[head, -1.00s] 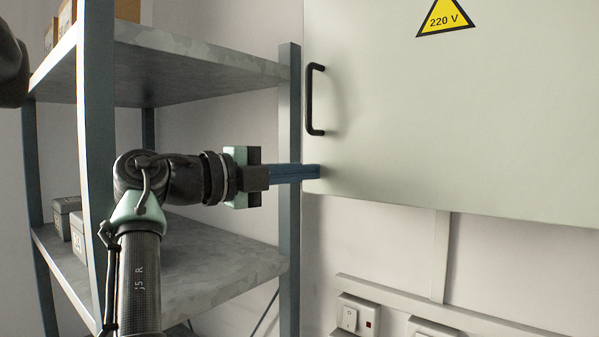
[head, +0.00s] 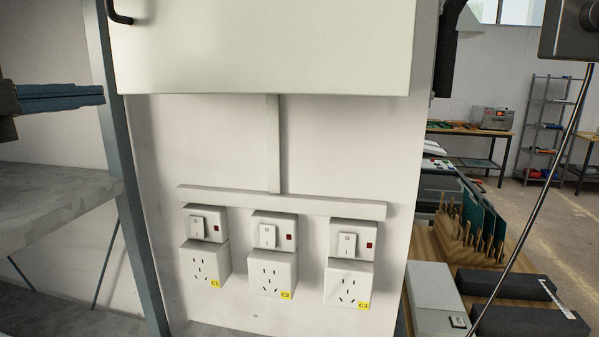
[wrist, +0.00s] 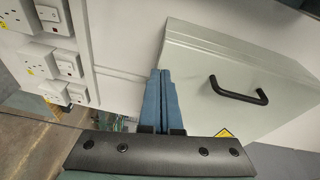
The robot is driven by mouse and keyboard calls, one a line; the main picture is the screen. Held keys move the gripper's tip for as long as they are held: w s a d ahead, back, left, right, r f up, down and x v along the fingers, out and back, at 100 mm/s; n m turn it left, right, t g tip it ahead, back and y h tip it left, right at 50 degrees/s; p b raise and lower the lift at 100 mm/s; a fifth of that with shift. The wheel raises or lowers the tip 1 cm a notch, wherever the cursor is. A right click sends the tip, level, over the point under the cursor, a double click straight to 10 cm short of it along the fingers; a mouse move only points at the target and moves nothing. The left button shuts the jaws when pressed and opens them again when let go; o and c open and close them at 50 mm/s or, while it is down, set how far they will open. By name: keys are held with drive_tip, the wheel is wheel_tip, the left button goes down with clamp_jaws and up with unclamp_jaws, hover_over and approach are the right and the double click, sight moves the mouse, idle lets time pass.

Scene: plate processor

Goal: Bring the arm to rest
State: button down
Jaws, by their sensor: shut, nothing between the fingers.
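My gripper (head: 103,95) shows at the left edge of the head view, its blue fingers pointing right, in front of the metal shelf. Most of my arm is outside that view. In the wrist view my gripper (wrist: 160,75) has its two blue fingers side by side, shut and empty. The pale electrical cabinet (head: 260,45) is at the top of the head view. In the wrist view the cabinet (wrist: 220,80) lies just beyond and to the right of the fingers, with its black handle (wrist: 238,92). I cannot tell whether the fingertips touch it.
The metal shelf (head: 60,205) stands at the left, close to my gripper. Under the cabinet are three switch-and-socket pairs, labelled C1 (head: 205,262), C2 (head: 272,270) and C3 (head: 348,282). At the right is a wooden bench with a rack of green boards (head: 478,218). Open floor (head: 570,240) lies beyond.

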drive_tip(key=w+d+f+n+g+y, duration=0.1)
drive_tip(key=w+d+f+n+y, duration=0.1)
drive_tip(key=w+d+f+n, duration=0.35)
drive_tip(key=w+d+f+n+y, duration=0.2)
drive_tip(key=d+f+n, duration=0.2)
drive_tip(key=d+f, duration=0.4)
drive_tip(key=s+d+f+n+y, duration=0.1)
drive_tip(key=s+d+f+n, duration=0.15)
drive_tip(key=d, duration=0.25)
drive_tip(key=s+d+f+n+t, duration=0.1)
drive_tip(key=s+d+f+n, duration=0.1)
drive_tip(key=d+n, duration=0.25)
drive_tip(key=s+d+f+n+y, duration=0.1)
drive_tip(key=s+d+f+n, duration=0.15)
drive_tip(key=d, duration=0.35)
drive_tip(key=s+r+t, duration=0.5)
drive_tip(key=s+r, duration=0.2)
drive_tip(key=r, duration=0.5)
drive_tip(key=s+d+r+n+t, duration=0.1)
drive_tip(key=s+r+t, duration=0.4)
drive_tip(key=r, duration=0.8)
drive_tip(key=shift+s+d+t, duration=0.15)
drive_tip(key=shift+s+t, duration=0.25)
drive_tip(key=shift+s, duration=0.6)
drive_tip(key=shift+r, duration=0.1)
